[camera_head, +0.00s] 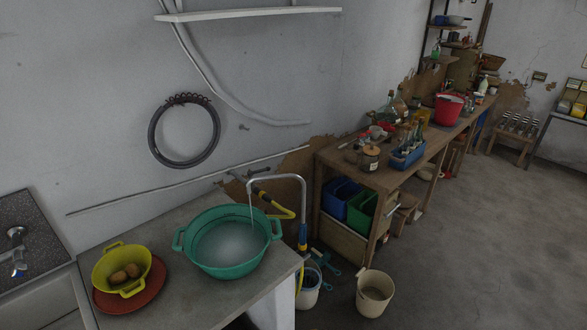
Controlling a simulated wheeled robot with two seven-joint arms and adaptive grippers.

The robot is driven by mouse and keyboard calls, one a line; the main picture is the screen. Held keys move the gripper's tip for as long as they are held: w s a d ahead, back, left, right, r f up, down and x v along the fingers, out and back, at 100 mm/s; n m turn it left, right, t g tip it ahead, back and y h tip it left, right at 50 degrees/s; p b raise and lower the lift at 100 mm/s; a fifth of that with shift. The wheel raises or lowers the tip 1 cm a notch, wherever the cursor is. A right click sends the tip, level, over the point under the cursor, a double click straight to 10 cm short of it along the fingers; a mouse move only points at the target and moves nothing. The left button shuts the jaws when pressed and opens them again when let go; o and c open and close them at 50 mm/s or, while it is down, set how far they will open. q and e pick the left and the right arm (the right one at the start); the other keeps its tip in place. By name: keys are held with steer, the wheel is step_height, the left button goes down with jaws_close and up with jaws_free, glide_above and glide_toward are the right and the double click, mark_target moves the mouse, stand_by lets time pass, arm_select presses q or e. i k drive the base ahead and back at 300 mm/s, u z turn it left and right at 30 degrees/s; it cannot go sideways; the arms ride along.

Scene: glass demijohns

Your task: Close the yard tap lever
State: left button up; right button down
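A grey bent pipe spout (278,177) arches over the green basin (228,268) on the counter. A thin pale stream seems to fall from its end into the basin, which holds cloudy water. A small tap body (256,171) sits on the wall pipe behind the spout; its lever is too small to make out. Another tap (16,250) with a blue part stands at the sink on the far left; I cannot tell which is the yard tap. Neither of my grippers is in view.
A yellow colander (121,270) with brown round items stands on a red plate (130,298) left of the basin. A white bucket (310,285) and a cream bucket (374,292) stand on the floor. A cluttered wooden workbench (330,158) runs along the wall. Floor at right is clear.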

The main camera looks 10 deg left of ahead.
mark_target(251, 174)
steer(key=u, duration=0.15)
steer(key=i, duration=0.7)
steer(key=u, duration=1)
steer(key=i, duration=0.5)
steer(key=u, duration=0.55)
